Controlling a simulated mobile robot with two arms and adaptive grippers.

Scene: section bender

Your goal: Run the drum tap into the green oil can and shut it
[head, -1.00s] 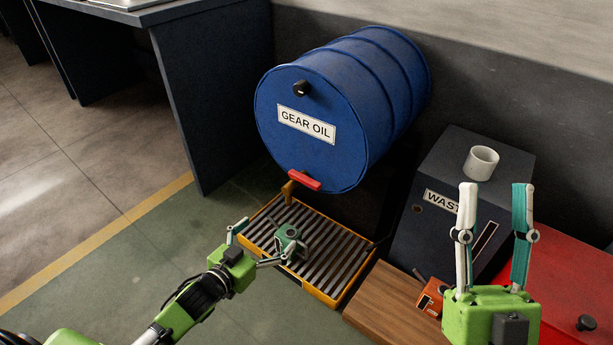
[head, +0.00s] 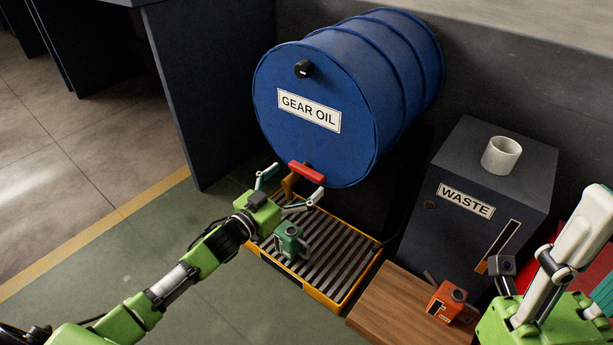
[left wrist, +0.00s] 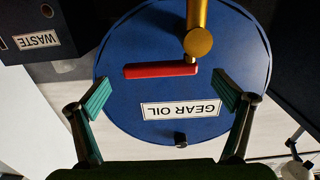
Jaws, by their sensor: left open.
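The blue gear oil drum (head: 335,150) lies on its side, with a red tap lever (head: 307,171) and a brass tap (head: 289,184) low on its front. My left gripper (head: 292,187) is open at the tap, its fingers apart on either side. In the left wrist view the red lever (left wrist: 160,70) lies crosswise beyond the open fingers (left wrist: 163,92), with the brass tap (left wrist: 197,42) at its end. The green oil can (head: 290,241) stands on the grate below the tap. No oil stream shows.
The yellow-edged drip tray (head: 335,300) holds the grate. A dark waste box (head: 465,225) with a white cup (head: 501,155) on top stands to the right. An orange can (head: 448,302) stands on a wooden board (head: 385,318). The green floor at left is open.

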